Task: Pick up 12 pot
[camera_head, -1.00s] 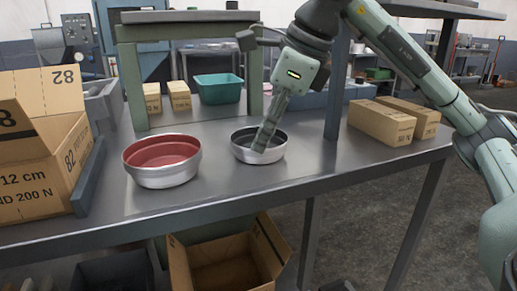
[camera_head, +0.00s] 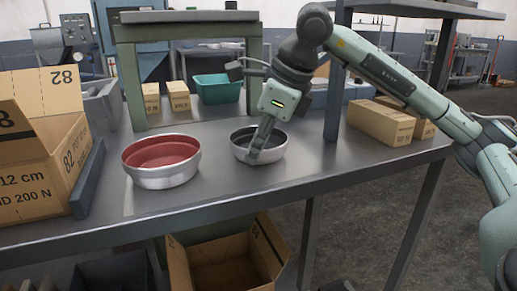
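A small metal pot with a dark inside (camera_head: 277,149) stands upright on the grey table. My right gripper (camera_head: 255,153) points down at this pot, with its fingers at the near left part of the rim. The fingers overlap and seem narrow from here, so I cannot tell whether they are open or shut on the wall. A larger metal pot with a red inside (camera_head: 162,176) stands to the left, apart from the gripper. My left gripper is not in view.
An open cardboard box (camera_head: 35,185) marked 12 cm stands at the left. Brown cartons (camera_head: 380,122) lie at the right, beside a shelf post. A teal bin (camera_head: 217,90) and small cartons are at the back. Another open box (camera_head: 215,275) is below the table.

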